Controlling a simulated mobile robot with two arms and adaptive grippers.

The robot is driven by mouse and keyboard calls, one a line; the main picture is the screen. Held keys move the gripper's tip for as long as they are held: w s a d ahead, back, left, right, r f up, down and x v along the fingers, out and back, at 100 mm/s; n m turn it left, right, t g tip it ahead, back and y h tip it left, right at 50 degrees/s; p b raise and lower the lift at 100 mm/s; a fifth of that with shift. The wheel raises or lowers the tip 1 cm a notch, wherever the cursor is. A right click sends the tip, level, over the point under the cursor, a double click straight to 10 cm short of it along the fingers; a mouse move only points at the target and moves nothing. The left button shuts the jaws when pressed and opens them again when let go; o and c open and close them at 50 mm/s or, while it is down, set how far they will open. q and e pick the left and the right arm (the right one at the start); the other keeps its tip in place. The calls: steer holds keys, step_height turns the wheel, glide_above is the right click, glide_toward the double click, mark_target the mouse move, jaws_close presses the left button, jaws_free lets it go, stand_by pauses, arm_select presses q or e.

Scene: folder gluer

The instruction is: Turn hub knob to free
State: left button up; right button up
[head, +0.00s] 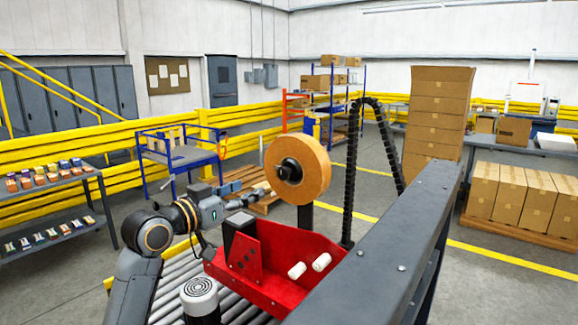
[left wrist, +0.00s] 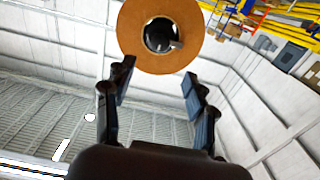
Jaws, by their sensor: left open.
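The hub knob (head: 290,170) is a dark round piece at the middle of an orange-brown roll (head: 317,168), which stands above a red machine part (head: 280,265). In the left wrist view the knob (left wrist: 159,35) shows as a dark, shiny disc with a small bar at its right side, inside the roll's ring (left wrist: 129,31). My left gripper (head: 259,194) is at the lower left of the roll, apart from the knob. In the left wrist view its two fingers (left wrist: 158,88) are spread with nothing between them, and the knob lies beyond their tips. My right gripper is not in view.
A grey beam (head: 385,245) crosses the right foreground. Two white rollers (head: 309,267) sit on the red part. A blue cart (head: 180,155) and a tall carton stack (head: 437,125) stand farther back.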

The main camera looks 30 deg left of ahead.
arm_select(q)
steer(key=p, duration=0.4)
glide_toward(281, 173)
steer(key=w, duration=0.6)
steer(key=w+p, duration=0.1)
steer(key=shift+w+d+r, duration=0.15)
steer(key=shift+w+d, duration=0.15)
steer(key=shift+w+p, duration=0.35)
steer(key=shift+w, duration=0.4)
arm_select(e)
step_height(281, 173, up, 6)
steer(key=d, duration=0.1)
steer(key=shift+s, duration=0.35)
arm_select(q)
steer(key=shift+d, duration=0.1)
steer(key=c, duration=1.1)
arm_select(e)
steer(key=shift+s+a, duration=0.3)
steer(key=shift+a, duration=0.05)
